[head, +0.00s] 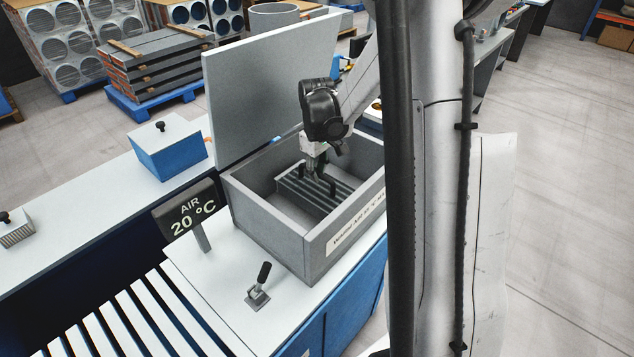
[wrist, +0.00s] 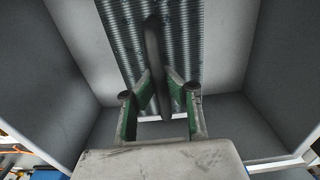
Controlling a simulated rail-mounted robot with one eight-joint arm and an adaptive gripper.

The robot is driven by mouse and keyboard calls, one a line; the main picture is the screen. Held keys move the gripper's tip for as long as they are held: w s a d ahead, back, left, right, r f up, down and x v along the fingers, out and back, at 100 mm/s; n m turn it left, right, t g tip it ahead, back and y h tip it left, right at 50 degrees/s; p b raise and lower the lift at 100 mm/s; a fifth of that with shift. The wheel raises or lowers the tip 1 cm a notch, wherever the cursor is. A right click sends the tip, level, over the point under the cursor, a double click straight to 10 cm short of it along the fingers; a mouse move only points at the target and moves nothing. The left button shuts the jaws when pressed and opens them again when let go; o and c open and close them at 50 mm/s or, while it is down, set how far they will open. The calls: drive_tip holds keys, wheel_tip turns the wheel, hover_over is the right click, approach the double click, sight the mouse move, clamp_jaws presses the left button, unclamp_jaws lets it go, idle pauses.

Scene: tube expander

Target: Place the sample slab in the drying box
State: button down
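The drying box (head: 262,225) is a grey open box on the bench, with its large lid (head: 268,90) standing up at the back and a partly readable label on its front. The ribbed dark-grey sample slab (head: 345,196) is inside the box, and its ribs (wrist: 120,35) fill the upper middle of the wrist view. A dark bar handle (wrist: 152,45) rises from it. My gripper (head: 318,176) reaches down inside the box, its green-lined fingers (wrist: 160,78) on either side of the handle and appearing to pinch it. Whether the slab touches the floor cannot be told.
A sign (head: 187,212) reading "AIR 20 °C" and a small black-handled lever (head: 260,285) stand by the box. A blue box with a white lid (head: 167,147) is on the bench behind. The box walls (wrist: 225,125) surround my gripper closely.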

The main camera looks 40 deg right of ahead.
sight(317, 186)
drive_tip(key=shift+f, duration=1.65)
drive_tip(key=shift+f, duration=0.15)
drive_tip(key=c, duration=1.9)
unclamp_jaws()
wheel_tip(317, 186, up, 12)
drive_tip(key=shift+f, duration=0.1)
drive_tip(key=shift+s+a+r, duration=0.1)
drive_tip(key=shift+a+r, duration=0.1)
drive_tip(key=shift+r, duration=0.25)
drive_tip(key=s+a+r+m+t, duration=0.1)
drive_tip(key=s+a+r+t, duration=0.2)
drive_tip(key=s+a+r, duration=0.65)
drive_tip(key=s+a+t, duration=0.1)
drive_tip(key=s+a, duration=0.2)
drive_tip(key=s+a+f+m+t, duration=0.1)
drive_tip(key=s+a, duration=0.2)
drive_tip(key=a, duration=0.1)
drive_tip(key=s+a+t, duration=0.2)
drive_tip(key=s+a, duration=0.1)
drive_tip(key=s, duration=0.1)
drive_tip(key=shift+s+a+f+m, duration=0.1)
drive_tip(key=shift+a+f+m, duration=0.15)
drive_tip(key=shift+m, duration=0.15)
